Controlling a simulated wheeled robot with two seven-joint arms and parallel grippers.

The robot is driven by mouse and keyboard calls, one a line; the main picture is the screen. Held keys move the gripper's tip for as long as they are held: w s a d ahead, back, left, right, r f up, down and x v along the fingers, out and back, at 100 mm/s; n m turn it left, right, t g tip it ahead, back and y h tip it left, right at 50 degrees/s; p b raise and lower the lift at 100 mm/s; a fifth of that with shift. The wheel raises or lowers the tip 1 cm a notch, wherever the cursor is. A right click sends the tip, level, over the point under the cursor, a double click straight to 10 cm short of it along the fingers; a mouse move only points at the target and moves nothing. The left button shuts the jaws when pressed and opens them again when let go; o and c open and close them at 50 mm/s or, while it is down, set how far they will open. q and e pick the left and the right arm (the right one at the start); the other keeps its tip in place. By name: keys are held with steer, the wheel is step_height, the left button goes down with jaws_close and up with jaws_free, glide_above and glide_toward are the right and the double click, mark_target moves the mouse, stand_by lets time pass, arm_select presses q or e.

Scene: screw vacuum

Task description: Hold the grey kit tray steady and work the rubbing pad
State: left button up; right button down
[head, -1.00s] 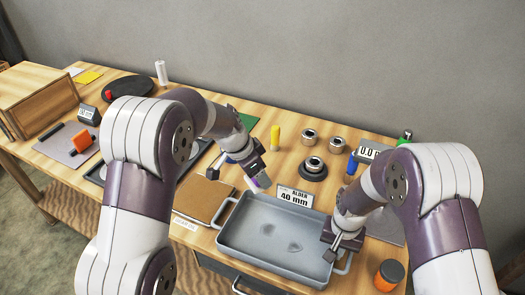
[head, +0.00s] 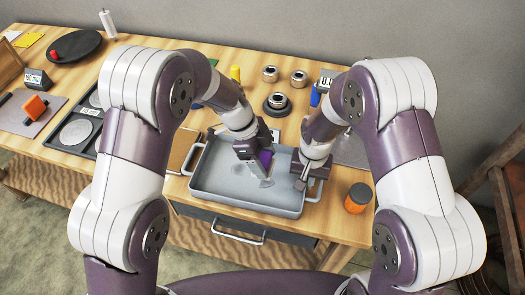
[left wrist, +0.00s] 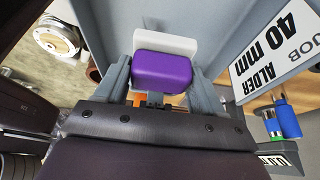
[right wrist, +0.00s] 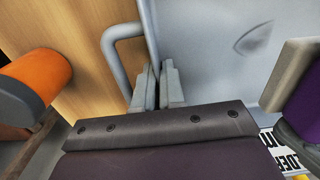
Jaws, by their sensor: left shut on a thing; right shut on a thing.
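The grey kit tray (head: 245,204) sits at the front of the bench, with dull smudges on its floor. My left gripper (head: 256,160) is shut on the rubbing pad (head: 265,158), which has a purple grip; its pale underside layer shows in the left wrist view, where the purple grip (left wrist: 162,72) lies between the fingers. The pad is over the tray's right half; I cannot tell whether it touches the floor.
An orange jar with a dark lid (head: 358,198) stands right of the tray. Several metal rings (head: 276,103) stand behind it. A brown board (head: 184,149) lies at its left. A black tray with a grey disc (head: 76,132) is further left. A drawer handle (head: 238,233) is below the tray.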

arm_select(q)
steer(key=shift+f, duration=1.95)
steer(key=shift+w+a+f, duration=0.2)
steer(key=shift+a+f, duration=0.2)
steer(key=shift+f, duration=0.25)
steer(key=shift+c, duration=0.3)
steer(key=shift+w+a, duration=0.25)
steer(key=shift+a, duration=0.6)
steer(key=shift+w+a, duration=0.2)
steer(key=shift+a, duration=0.65)
steer(key=shift+w+a, duration=0.25)
steer(key=shift+a, duration=0.6)
steer(key=shift+s+d, duration=0.3)
steer(key=shift+d, duration=0.65)
steer(key=shift+s+d, duration=0.25)
steer(key=shift+d, duration=0.75)
steer(key=shift+s+d, duration=0.3)
steer(key=shift+d, duration=0.65)
steer(key=shift+d+r, duration=0.15)
steer(key=shift+r, duration=3.95)
